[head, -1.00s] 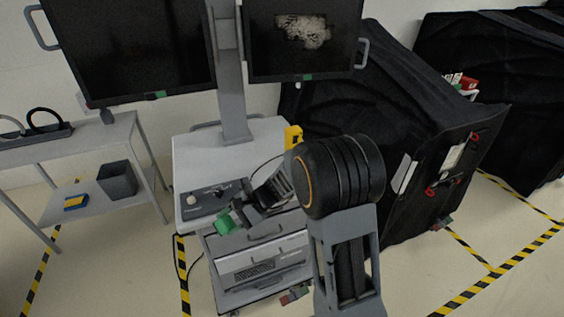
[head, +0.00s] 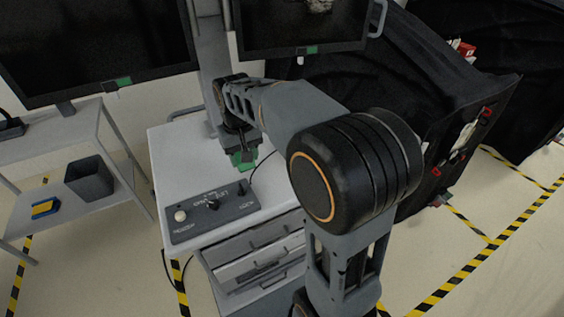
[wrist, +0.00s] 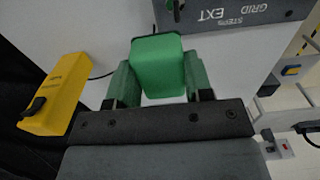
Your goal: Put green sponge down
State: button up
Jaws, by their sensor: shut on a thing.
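My gripper (head: 240,152) is shut on the green sponge (wrist: 158,66), over the white cart top (head: 173,140). In the wrist view the sponge sits between the two green fingers of my gripper (wrist: 160,82). In the head view the sponge (head: 243,161) shows as a small green patch below the jaws, behind the control box. I cannot tell whether it touches the cart top.
The grey control box (head: 212,208) with knobs lies on the cart's front part. A yellow device (wrist: 55,95) is at the left in the wrist view. A monitor post (head: 212,70) rises behind. The cart top left of my gripper is clear. A bin (head: 90,187) stands on a side shelf.

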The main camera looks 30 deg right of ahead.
aim_at(280, 174)
jog(key=d+f, duration=0.2)
jog(key=d, duration=0.1)
jog(key=w+d+f+p, duration=0.1)
jog(key=d+f, duration=0.1)
jog(key=d, duration=0.1)
jog(key=d+f, duration=0.2)
jog(key=d, duration=0.1)
jog(key=shift+w+d+f, duration=0.3)
jog(key=shift+d+f, duration=0.05)
jog(key=shift+f, duration=0.05)
jog(key=shift+w+d+f+p, duration=0.1)
jog(key=shift+d+f+p, duration=0.3)
jog(key=shift+d+f, duration=0.5)
jog(key=shift+f, duration=1.7)
jog(key=o, duration=0.8)
jog(key=shift+o, duration=0.6)
jog(key=shift+w+r, duration=0.1)
